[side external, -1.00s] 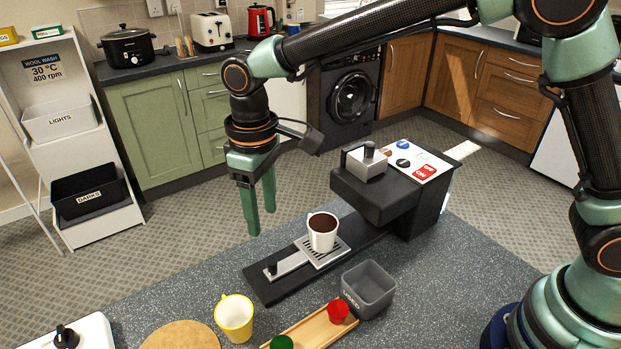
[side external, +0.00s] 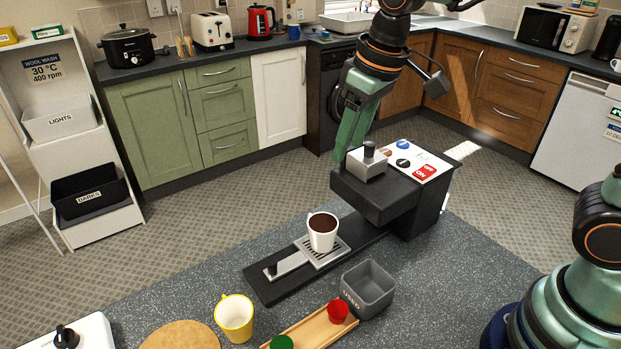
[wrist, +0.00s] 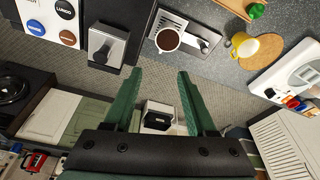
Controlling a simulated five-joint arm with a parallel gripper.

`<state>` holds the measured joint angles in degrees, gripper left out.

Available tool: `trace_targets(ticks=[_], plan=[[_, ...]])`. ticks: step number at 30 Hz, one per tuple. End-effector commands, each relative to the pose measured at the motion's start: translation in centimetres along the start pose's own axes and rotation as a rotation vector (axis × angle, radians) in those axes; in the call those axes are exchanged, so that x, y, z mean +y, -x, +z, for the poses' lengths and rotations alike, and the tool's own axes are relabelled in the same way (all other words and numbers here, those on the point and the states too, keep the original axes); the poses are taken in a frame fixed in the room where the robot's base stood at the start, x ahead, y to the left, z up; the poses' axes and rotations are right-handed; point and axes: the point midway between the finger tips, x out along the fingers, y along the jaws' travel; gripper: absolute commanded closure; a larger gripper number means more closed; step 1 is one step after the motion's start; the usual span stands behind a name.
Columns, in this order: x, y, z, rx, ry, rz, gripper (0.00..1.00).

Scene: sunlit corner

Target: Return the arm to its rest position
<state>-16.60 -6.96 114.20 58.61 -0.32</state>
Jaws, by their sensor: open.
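My gripper (side external: 350,134) is raised in the air behind the coffee machine in the side view, pointing down and a little left. Its two green fingers also show in the wrist view (wrist: 158,100), spread apart with nothing between them. The black coffee machine (side external: 375,200) stands on the speckled worktop. A white cup (side external: 322,234) of dark coffee stands on its drip grate, apart from my gripper; the cup also shows in the wrist view (wrist: 167,40). In the side view the fingers overlap the machine's far edge; I cannot tell the exact gap.
A yellow mug (side external: 235,319), a grey USED bin (side external: 369,287) and a wooden tray (side external: 312,330) with red and green capsules stand on the worktop (side external: 450,275). Green cabinets (side external: 150,130) and a shelf unit (side external: 80,150) stand behind. The air left of the machine is clear.

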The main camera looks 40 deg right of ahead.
Motion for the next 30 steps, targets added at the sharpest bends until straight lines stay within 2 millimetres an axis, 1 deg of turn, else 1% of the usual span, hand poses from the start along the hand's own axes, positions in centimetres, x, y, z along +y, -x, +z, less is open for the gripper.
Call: trace_targets(ticks=[1, 6, 9, 12, 15, 20, 30], plan=[[1.3, 0.9, 1.1, 0.030, -0.035, 0.009, 0.44], [4.6, 2.5, 4.8, 0.119, -0.136, 0.043, 0.44], [6.1, 2.9, 6.9, 0.165, -0.189, 0.064, 0.44], [7.1, 3.0, 8.6, 0.203, -0.232, 0.083, 0.44], [7.7, 2.9, 9.7, 0.228, -0.260, 0.097, 0.44], [8.1, 2.8, 10.5, 0.243, -0.278, 0.106, 0.44], [8.1, 2.8, 10.5, 0.243, -0.277, 0.106, 0.44]])
